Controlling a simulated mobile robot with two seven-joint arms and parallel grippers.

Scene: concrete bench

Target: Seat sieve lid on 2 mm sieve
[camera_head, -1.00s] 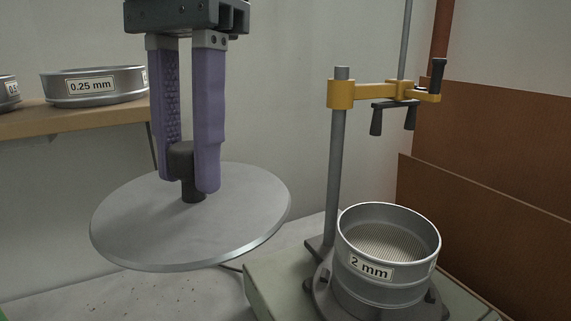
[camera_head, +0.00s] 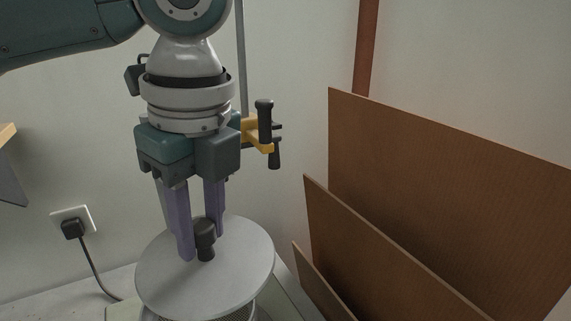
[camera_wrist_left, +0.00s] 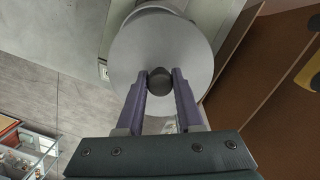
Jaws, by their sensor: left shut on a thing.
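My left gripper (camera_head: 202,244) is shut on the black knob of the sieve lid (camera_head: 170,275), a round flat grey disc. In the left wrist view the fingers (camera_wrist_left: 160,78) sit on both sides of the knob, and the lid (camera_wrist_left: 185,45) spreads out beyond them. The lid is over the 2 mm sieve (camera_head: 246,313) in the head view. Only a small part of the sieve shows below the lid's front edge, and its label is hidden. The lid looks apart from the sieve, but the gap and centring cannot be judged. My right gripper is not in view.
The stand's yellow clamp (camera_head: 262,145) with black handles is close behind my left gripper, beside a grey pole (camera_head: 242,60). Brown boards (camera_head: 430,190) lean at the right. A wall socket with a black plug (camera_head: 72,228) and cable is at the left.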

